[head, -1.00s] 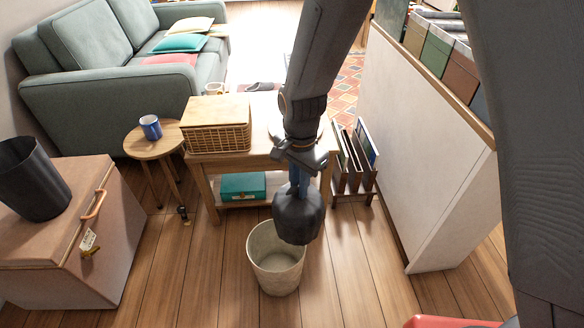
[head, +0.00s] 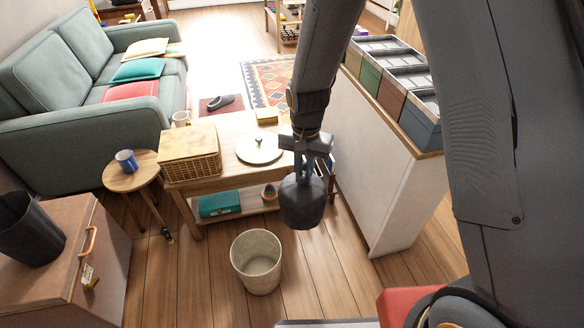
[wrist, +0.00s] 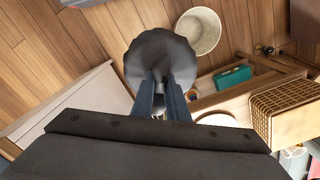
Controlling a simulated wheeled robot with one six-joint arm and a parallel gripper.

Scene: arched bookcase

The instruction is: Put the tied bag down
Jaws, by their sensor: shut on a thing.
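The tied bag (head: 302,203) is dark grey and rounded, with a gathered top. My gripper (head: 304,165) is shut on its neck, and the bag hangs in the air below the fingers. In the wrist view the bag (wrist: 160,56) hangs from the two blue fingertips (wrist: 162,88). In the head view the bag shows to the right of and above an empty cream bin (head: 257,264) on the wooden floor. The same bin (wrist: 199,31) is beside the bag in the wrist view, not under it.
A wooden table (head: 228,150) bears a wicker basket (head: 190,160) and a white round lid (head: 259,149). A white bookcase (head: 385,170) stands right. A black bin (head: 30,230) stands on a brown chest (head: 70,270) at left. The floor around the cream bin is clear.

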